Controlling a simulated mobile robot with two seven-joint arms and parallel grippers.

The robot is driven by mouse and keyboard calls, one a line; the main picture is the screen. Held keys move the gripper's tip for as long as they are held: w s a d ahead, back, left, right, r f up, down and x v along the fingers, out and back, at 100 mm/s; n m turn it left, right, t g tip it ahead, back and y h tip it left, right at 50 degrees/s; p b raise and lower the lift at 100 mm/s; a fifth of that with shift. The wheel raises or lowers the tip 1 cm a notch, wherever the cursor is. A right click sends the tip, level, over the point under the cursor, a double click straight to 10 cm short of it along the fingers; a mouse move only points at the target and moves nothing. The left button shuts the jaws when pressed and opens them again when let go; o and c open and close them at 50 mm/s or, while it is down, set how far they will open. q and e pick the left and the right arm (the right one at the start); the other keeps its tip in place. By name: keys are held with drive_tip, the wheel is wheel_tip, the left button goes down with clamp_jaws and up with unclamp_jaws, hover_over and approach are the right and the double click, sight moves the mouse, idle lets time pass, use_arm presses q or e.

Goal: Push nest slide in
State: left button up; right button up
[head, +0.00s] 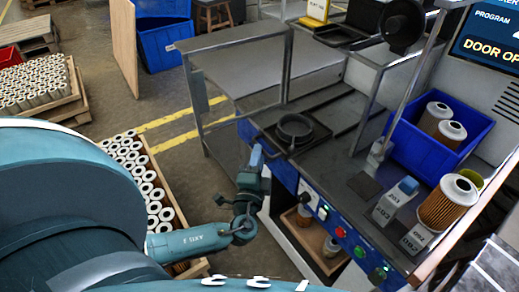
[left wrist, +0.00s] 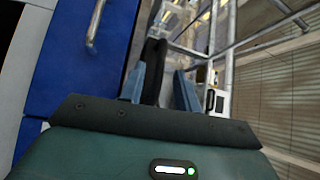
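The nest slide is a dark flat plate (head: 268,138) with a round black ring nest (head: 295,129) on it. It sticks out at the front edge of the grey machine bench. My left gripper (head: 256,158) is just in front of and below the plate's outer edge. I cannot tell whether it touches the plate. In the left wrist view its two blue-grey fingers (left wrist: 160,88) stand apart. A dark narrow shape shows between and beyond them, perhaps the slide's edge. My right gripper is not in view.
The blue front panel (head: 312,200) carries buttons; a metal handle (left wrist: 95,24) shows in the left wrist view. A blue bin (head: 470,130) with cartridges and a loose cartridge (head: 447,203) stand at right. A crate of white-topped cartridges (head: 140,180) is on the floor.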

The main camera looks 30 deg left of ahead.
use_arm(q)
drive_tip(key=shift+x, duration=1.15)
drive_tip(key=shift+c, duration=0.5)
clamp_jaws()
